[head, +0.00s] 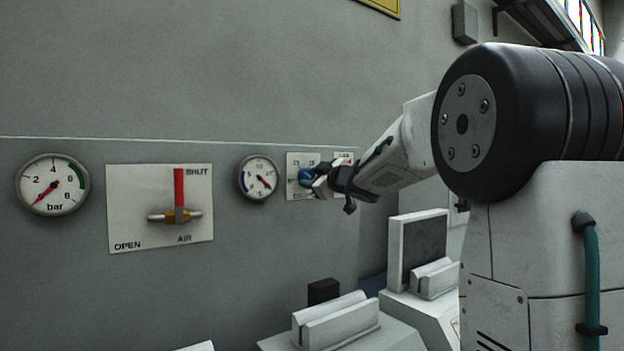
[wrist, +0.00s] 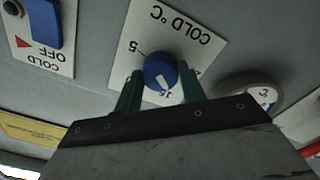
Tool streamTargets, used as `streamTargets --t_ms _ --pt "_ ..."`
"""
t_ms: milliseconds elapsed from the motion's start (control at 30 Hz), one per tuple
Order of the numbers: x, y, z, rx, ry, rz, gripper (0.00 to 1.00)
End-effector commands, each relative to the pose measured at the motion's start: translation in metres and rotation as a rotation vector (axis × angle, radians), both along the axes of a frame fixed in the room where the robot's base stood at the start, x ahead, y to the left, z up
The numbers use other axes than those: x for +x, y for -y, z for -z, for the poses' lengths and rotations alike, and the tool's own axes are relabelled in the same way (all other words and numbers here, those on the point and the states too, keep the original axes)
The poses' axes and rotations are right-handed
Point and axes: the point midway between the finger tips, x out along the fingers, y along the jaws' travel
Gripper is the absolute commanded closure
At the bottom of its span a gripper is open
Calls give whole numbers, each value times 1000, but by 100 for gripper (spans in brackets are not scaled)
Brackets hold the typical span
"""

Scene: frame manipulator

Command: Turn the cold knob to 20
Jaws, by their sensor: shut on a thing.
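The cold knob (wrist: 160,72) is round and blue with a white pointer mark, on a white plate (wrist: 187,25) lettered COLD °C, which appears upside down in the wrist view. The pointer faces the gripper side, near a partly hidden number that looks like 15 or 16; I cannot read its exact setting. My gripper (wrist: 161,82) is shut on the knob, with a teal finger on each side. In the head view the knob (head: 305,176) is partly hidden by my gripper (head: 318,184).
A small dial gauge (head: 258,178) is left of the knob plate. A COLD OFF plate (wrist: 50,62) with a blue switch is beside it in the wrist view. A red-handled air valve (head: 179,190) and a bar gauge (head: 53,185) are further left on the grey panel.

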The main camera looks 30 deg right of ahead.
Motion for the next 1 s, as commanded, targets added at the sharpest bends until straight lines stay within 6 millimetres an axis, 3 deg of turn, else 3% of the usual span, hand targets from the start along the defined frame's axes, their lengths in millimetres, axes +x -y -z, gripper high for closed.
streamTargets --t_ms 600,1000 --pt "0 1 1 -576 17 0 83" --pt "0 1 1 -833 25 -1 83"
